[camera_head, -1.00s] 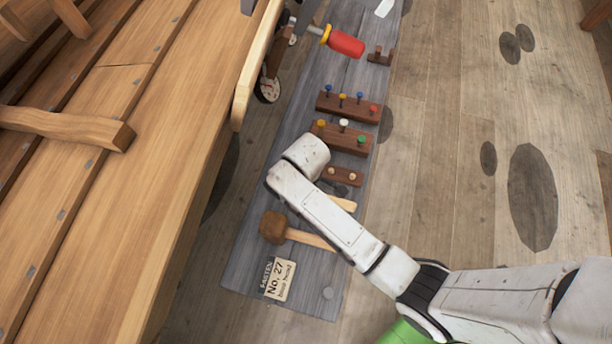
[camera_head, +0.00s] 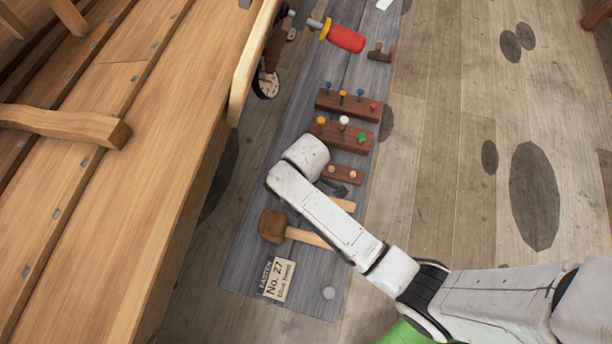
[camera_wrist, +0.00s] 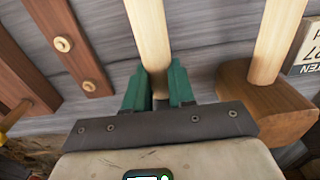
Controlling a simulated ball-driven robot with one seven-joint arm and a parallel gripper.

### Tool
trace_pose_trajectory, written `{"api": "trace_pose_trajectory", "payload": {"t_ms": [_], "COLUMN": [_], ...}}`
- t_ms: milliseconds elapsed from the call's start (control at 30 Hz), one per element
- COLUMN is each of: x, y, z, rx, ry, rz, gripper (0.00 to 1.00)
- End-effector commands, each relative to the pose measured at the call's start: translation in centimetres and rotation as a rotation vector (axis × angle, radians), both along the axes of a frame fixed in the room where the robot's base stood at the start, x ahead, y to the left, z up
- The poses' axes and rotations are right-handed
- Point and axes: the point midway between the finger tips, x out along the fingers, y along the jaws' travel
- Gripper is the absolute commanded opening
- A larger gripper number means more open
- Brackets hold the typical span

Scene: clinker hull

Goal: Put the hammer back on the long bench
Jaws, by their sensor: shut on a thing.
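The hammer's pale wooden handle (camera_wrist: 148,30) runs up between the green fingers of my gripper (camera_wrist: 158,82) in the wrist view. My gripper is shut on this handle. In the head view the handle (camera_head: 345,205) shows beyond my arm, over the long bench (camera_head: 240,268), a grey plank top. The hammer's head is hidden, and I cannot tell whether the hammer touches the bench. My gripper is mostly hidden behind my arm in the head view. A small dark piece shows beside the arm there; I cannot tell what it belongs to.
A wooden mallet (camera_head: 272,226) lies close beside the hammer, near a No. 27 card (camera_head: 277,279). A peg block (camera_head: 343,174) is on the other side. Racks with coloured pegs (camera_head: 347,105) and a red-handled tool (camera_head: 346,39) are farther along. The hull (camera_head: 150,150) stands to the left.

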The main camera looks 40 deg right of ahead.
Motion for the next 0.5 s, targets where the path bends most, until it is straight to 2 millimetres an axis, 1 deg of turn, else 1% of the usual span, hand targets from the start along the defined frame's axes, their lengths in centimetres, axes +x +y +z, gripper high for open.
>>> {"api": "trace_pose_trajectory", "payload": {"t_ms": [200,233,500], "x": [0.10,0.11,0.04], "y": [0.00,0.01,0.00], "z": [-0.31,-0.25,-0.31], "rx": [0.000,0.000,0.000], "ry": [-0.003,-0.003,-0.001], "rz": [0.000,0.000,0.000], "gripper": [0.00,0.27,0.53]}}
